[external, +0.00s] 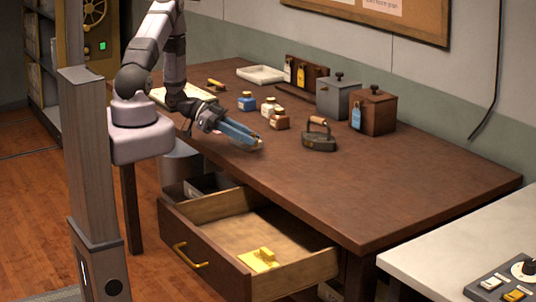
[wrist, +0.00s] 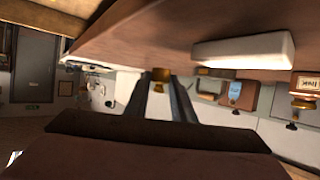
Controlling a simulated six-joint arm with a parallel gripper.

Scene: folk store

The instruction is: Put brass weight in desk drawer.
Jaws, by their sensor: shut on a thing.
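The brass weight (wrist: 160,80) is a small golden piece with a narrow knob, held between my fingertips in the wrist view, where the scene appears upside down. My gripper (external: 257,145) is shut on it, its blue fingers low over the desk's front edge; it also shows in the wrist view (wrist: 161,92). In the external view the fingers mostly hide the weight. The desk drawer (external: 308,265) is pulled open below and in front of the gripper. A yellow item (external: 260,259) lies inside it, near the front right.
On the desk (external: 400,190) stand a flat iron (external: 319,138), ink bottles (external: 268,107), a grey box (external: 338,99) and a brown box (external: 373,113) with a blue tag. A pale tray (external: 261,74) lies behind. The desk's right side is clear.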

